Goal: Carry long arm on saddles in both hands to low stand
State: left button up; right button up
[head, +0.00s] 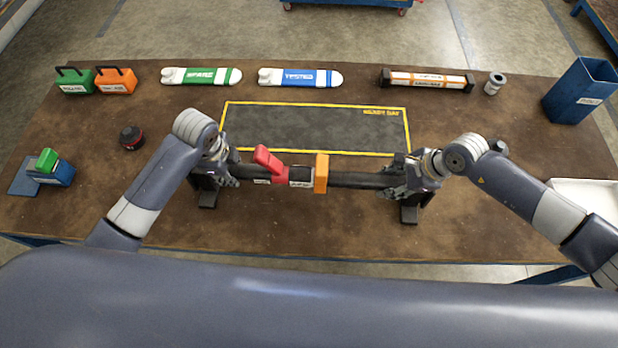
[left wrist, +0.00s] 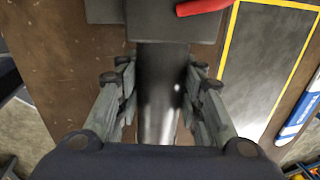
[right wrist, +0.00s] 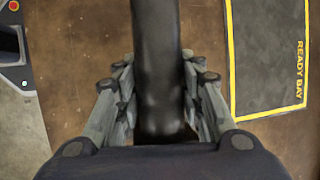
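The long arm (head: 355,180) is a dark tube with a red lever clamp (head: 270,163) and an orange band (head: 321,174). It lies level across two black saddles, the left saddle (head: 207,197) and right saddle (head: 409,213). My left gripper (head: 226,176) is at its left end, with the tube (left wrist: 160,95) between close-set fingers in the left wrist view. My right gripper (head: 400,185) is at its right end, with fingers close on both sides of the tube (right wrist: 157,70). Both look shut on it, though finger contact is partly hidden. I cannot identify the low stand.
The yellow-outlined ready bay (head: 315,128) lies empty behind the arm. Green and blue spare arms (head: 202,76) (head: 300,78), an orange-white tube (head: 427,80) and cases (head: 115,81) line the back. A blue bin (head: 580,92) and white tray (head: 585,193) stand right.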

pick_arm(q)
grip_shut()
pick_arm(e)
grip_shut()
pick_arm(q)
jog(key=shift+w+r, duration=0.2)
pick_arm(e)
jog(key=shift+w+r, duration=0.2)
pick_arm(q)
jog(key=shift+r, duration=0.1)
pick_arm(e)
jog(key=shift+r, duration=0.1)
